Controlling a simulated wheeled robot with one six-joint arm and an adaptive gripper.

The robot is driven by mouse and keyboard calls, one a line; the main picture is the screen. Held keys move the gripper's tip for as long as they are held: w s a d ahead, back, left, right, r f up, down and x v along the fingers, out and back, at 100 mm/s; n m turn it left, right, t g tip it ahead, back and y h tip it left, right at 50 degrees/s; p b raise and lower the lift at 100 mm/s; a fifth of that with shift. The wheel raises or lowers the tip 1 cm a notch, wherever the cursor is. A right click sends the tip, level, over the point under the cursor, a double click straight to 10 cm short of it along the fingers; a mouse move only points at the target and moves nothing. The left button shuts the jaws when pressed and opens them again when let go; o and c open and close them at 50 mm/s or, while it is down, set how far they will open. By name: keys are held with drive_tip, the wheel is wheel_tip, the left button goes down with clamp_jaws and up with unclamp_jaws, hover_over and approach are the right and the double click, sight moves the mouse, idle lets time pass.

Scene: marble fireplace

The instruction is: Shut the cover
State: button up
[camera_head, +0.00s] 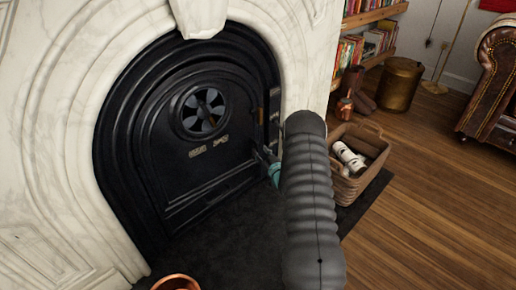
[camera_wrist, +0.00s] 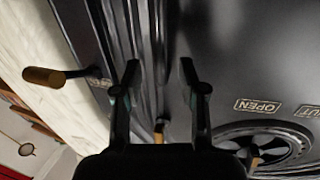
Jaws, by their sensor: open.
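The cover (camera_head: 190,175) is a black arched metal panel with a round finned vent, set in the black arched surround of the fireplace. I cannot tell whether it sits flush or slightly ajar at its right edge. In the wrist view the cover (camera_wrist: 225,60) fills the right side, upside down, with an OPEN label and part of the vent. My gripper (camera_wrist: 159,72) is open, its two fingers apart, with no object visible between them. In the head view my gripper (camera_head: 268,163) is near the cover's right edge, partly hidden by my arm. I cannot tell whether it touches.
The white marble surround (camera_head: 60,120) frames the fireplace. A wicker basket (camera_head: 349,186) with white rolls stands right of my arm on the dark hearth (camera_head: 225,250). A copper pot (camera_head: 176,282) is at the bottom edge. A brass-tipped handle (camera_wrist: 44,77) sticks out at left. Wood floor (camera_head: 430,220) is clear at right.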

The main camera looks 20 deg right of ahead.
sight(258, 149)
drive_tip(key=shift+w+a, duration=0.1)
drive_tip(key=shift+w, duration=1.6)
clamp_jaws()
